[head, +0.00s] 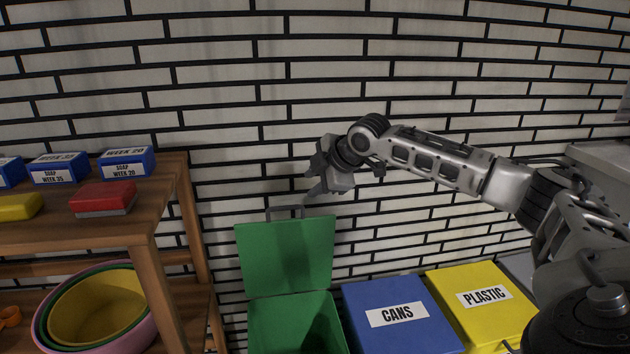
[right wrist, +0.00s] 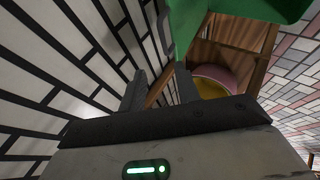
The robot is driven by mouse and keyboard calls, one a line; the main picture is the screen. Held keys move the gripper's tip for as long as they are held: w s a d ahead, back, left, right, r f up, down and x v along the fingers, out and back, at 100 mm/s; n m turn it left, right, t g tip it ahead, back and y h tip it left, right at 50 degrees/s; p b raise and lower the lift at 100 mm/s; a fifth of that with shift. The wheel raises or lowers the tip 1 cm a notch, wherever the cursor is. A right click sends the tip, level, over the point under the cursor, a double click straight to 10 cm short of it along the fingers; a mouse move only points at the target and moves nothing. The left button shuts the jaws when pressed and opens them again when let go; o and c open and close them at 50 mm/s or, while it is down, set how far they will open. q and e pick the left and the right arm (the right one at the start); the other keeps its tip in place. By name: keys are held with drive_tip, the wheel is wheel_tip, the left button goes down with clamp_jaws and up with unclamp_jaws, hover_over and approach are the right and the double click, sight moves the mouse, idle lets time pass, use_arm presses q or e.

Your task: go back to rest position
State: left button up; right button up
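My right arm reaches in from the right in the head view. My right gripper (head: 316,188) hangs in front of the brick wall, just above and to the right of the handle (head: 285,212) on the raised green lid (head: 288,256). In the right wrist view, its two dark fingers (right wrist: 160,80) stand apart with nothing between them. The green lid (right wrist: 235,12) shows there at the top. I cannot tell from these views exactly how far the fingers are from the lid. My left gripper is not in view.
The open green bin (head: 295,325), blue CANS bin (head: 400,318) and yellow PLASTIC bin (head: 482,300) stand along the wall. A wooden shelf (head: 150,205) at left holds soap boxes, a red block (head: 104,198) and nested bowls (head: 100,310).

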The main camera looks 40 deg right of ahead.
drive_tip(key=shift+a+f, duration=0.1)
drive_tip(key=s+a+f+m+y+p, duration=0.1)
drive_tip(key=s+a+f+y, duration=0.25)
drive_tip(key=a+f, duration=0.85)
drive_tip(key=s+a+f+y, duration=0.2)
drive_tip(key=s+a+f, duration=0.45)
drive_tip(key=a, duration=0.85)
drive_tip(key=s+a+f+m+t+h, duration=0.1)
drive_tip(key=s+a+f+m, duration=0.1)
drive_tip(key=s+m, duration=0.3)
drive_tip(key=s+a+f+m+h+p, duration=0.1)
drive_tip(key=s+m, duration=0.4)
drive_tip(key=s, duration=0.5)
drive_tip(key=shift+a+f+t, duration=0.4)
drive_tip(key=shift+a+f, duration=0.2)
drive_tip(key=shift+a, duration=0.4)
